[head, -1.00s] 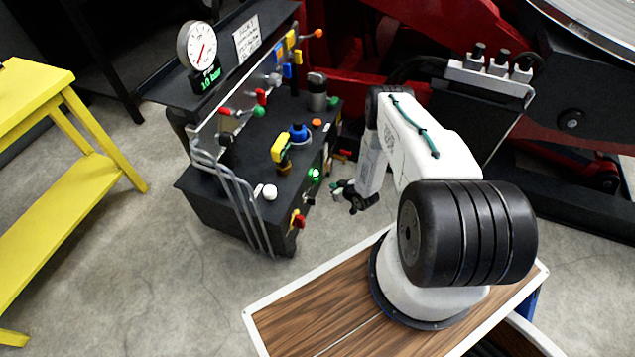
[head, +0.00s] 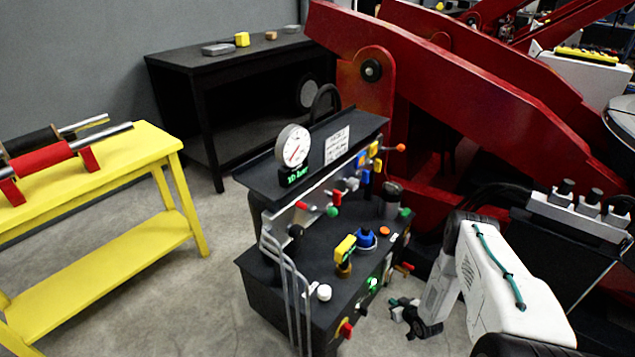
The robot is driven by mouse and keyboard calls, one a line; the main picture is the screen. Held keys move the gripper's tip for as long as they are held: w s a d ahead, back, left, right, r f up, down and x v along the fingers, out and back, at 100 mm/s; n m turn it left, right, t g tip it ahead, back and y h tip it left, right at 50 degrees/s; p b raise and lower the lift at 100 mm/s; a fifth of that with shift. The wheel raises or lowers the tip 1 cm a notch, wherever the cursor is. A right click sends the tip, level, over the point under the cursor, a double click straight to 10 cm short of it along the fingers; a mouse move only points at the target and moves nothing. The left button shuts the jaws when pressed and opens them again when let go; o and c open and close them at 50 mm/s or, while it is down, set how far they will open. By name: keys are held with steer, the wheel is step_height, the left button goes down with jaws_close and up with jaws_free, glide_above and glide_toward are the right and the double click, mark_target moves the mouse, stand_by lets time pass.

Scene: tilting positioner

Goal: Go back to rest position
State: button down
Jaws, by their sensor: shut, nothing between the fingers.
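My gripper (head: 408,318) is at the end of my white arm, low at the right front of the black valve console. It is small and dark in the head view and looks shut and empty. It hangs over the floor beside the console's right side, near the green and red knobs. Whether it touches the console cannot be told.
The black console (head: 266,187) carries a round gauge (head: 293,146), coloured valves and bent grey pipes. A yellow bench (head: 100,262) stands left. A black table (head: 172,62) stands at the back. Red machine arms (head: 470,95) fill the right. Grey floor (head: 205,300) is clear between bench and console.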

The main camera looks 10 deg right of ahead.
steer(key=s+d+f+m+g+h, duration=0.1)
steer(key=s+m+g, duration=0.1)
steer(key=s+g, duration=0.6)
steer(key=s+a+r+g, duration=0.1)
steer(key=r+g, duration=0.1)
steer(key=r, duration=1.4)
steer(key=s+a+r+m+g, duration=0.1)
steer(key=a+r+g, duration=0.1)
steer(key=r, duration=1.3)
steer(key=s+a+r+g, duration=0.1)
steer(key=r+g, duration=0.1)
steer(key=r, duration=1.4)
steer(key=s+a+r+t, duration=0.1)
steer(key=s+a+r, duration=0.4)
steer(key=r, duration=0.5)
steer(key=s+a+r+n+t, duration=0.1)
steer(key=s+a+r+t, duration=0.1)
steer(key=s+a+r, duration=0.4)
steer(key=s+a+r+t, duration=0.1)
steer(key=s+a+r, duration=0.5)
steer(key=s+r, duration=0.5)
step_height(320, 180, up, 5)
steer(key=shift+f+t, duration=0.1)
steer(key=shift+t, duration=0.2)
